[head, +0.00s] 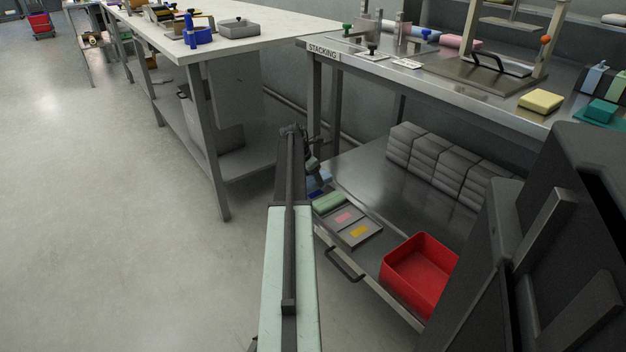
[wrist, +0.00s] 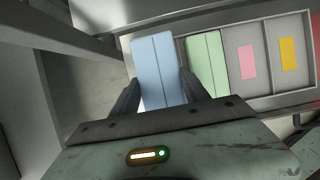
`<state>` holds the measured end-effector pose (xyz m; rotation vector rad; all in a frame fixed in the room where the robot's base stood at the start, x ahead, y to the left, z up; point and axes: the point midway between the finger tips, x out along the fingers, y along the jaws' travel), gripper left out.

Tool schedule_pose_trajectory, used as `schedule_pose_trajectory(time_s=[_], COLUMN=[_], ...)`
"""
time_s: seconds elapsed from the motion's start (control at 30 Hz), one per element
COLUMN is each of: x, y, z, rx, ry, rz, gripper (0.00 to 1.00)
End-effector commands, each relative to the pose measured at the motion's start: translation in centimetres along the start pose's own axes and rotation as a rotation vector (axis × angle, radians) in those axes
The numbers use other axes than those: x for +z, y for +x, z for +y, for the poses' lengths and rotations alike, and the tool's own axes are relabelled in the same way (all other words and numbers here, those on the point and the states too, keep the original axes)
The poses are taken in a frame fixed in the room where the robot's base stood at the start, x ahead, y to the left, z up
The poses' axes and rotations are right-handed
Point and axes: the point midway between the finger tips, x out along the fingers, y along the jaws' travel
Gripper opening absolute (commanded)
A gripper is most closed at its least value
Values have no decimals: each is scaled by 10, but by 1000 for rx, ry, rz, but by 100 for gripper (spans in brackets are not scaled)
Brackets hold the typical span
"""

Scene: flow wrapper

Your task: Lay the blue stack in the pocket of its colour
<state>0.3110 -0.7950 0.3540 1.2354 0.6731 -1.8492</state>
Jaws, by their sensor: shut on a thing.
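The light blue stack (wrist: 156,62) is between the fingers of my gripper (wrist: 160,88) in the wrist view, shut on it. In the head view the blue stack (head: 321,179) shows partly behind my arm, at the far end of the pocket tray (head: 368,241). A darker blue patch (head: 315,192) shows just below it. A green stack (wrist: 205,64) lies in the pocket beside the blue one; it also shows in the head view (head: 328,203). Whether the blue stack touches the tray floor cannot be told.
Pockets with a pink label (wrist: 246,62) and a yellow label (wrist: 289,54) are empty. A red bin (head: 420,272) stands nearer on the same lower shelf. Grey stacked blocks (head: 440,165) sit at its back. A table leg (head: 207,150) stands to the left.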

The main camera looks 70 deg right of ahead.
Motion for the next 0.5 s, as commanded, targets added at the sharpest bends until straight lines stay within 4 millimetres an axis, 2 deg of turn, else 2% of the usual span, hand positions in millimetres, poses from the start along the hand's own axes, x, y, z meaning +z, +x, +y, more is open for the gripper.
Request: schedule_pose_trajectory(time_s=[0.03,0.23,0.5], x=[-5,-14,-19], y=[11,33,44], z=[0,0,0], rx=[0,0,0], ry=[0,0,-1], rz=[0,0,1], gripper=[16,16,16])
